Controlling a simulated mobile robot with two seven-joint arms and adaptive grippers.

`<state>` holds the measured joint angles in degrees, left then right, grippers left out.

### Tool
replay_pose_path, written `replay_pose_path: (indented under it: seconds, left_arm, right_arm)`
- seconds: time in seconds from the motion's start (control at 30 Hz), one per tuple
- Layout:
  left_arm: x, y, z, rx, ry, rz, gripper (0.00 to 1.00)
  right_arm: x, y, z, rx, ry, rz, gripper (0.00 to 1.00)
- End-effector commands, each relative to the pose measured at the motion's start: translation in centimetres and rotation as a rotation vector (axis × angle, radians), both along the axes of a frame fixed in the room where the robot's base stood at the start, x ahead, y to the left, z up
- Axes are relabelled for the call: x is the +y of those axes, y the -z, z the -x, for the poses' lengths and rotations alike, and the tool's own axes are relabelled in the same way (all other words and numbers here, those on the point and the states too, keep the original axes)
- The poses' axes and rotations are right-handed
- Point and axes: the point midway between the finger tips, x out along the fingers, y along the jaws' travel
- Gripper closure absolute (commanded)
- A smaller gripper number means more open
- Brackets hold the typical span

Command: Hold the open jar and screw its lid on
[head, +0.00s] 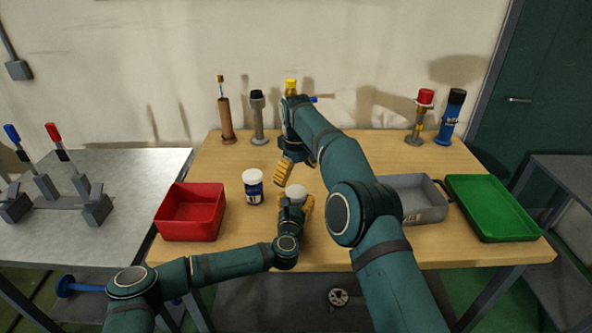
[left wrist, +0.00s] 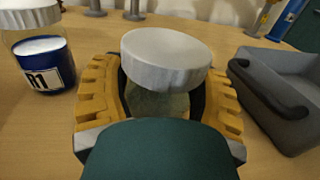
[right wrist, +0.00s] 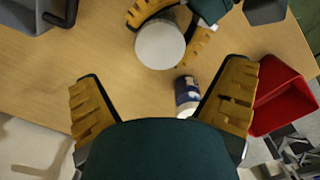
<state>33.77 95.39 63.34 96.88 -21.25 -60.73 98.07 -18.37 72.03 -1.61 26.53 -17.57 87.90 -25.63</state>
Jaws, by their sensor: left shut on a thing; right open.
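My left gripper (head: 297,207) is shut on a jar, which shows as a dull greenish body (left wrist: 158,103) between the yellow fingers in the left wrist view. A wide pale lid (left wrist: 166,56) sits on top of the jar; I cannot tell how tightly it is threaded. From above, the lid shows as a white disc in the right wrist view (right wrist: 160,45). The jar's lower part is hidden by my wrist. My right gripper (head: 284,182) is open and empty, above and behind the lid in the head view, apart from it.
A blue jar with a white cap (head: 253,188) stands just left of the held jar. A red bin (head: 190,213) is at the left, a grey bin (head: 424,200) and a green tray (head: 492,208) at the right. Several bottles and stands line the table's back.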

Motion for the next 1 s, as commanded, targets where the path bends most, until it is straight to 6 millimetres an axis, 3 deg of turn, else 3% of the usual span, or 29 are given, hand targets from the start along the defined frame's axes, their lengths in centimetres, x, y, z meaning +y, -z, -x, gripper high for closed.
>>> replay_pose_path:
  seconds: [0.4,0.83,0.87,1.0]
  left_arm:
    - [0.0,0.0,0.0,0.000,0.000,0.000,1.00]
    - [0.0,0.0,0.0,0.000,0.000,0.000,1.00]
    - [0.0,0.0,0.0,0.000,0.000,0.000,1.00]
    - [0.0,0.0,0.0,0.000,0.000,0.000,1.00]
  right_arm:
    - [0.0,5.6,0.1,0.001,0.000,0.000,0.04]
    - [0.0,6.5,0.0,-0.001,0.001,-0.001,0.04]
    - [0.0,6.5,0.0,0.000,0.001,0.000,0.07]
    - [0.0,6.5,0.0,0.000,0.001,0.000,0.56]
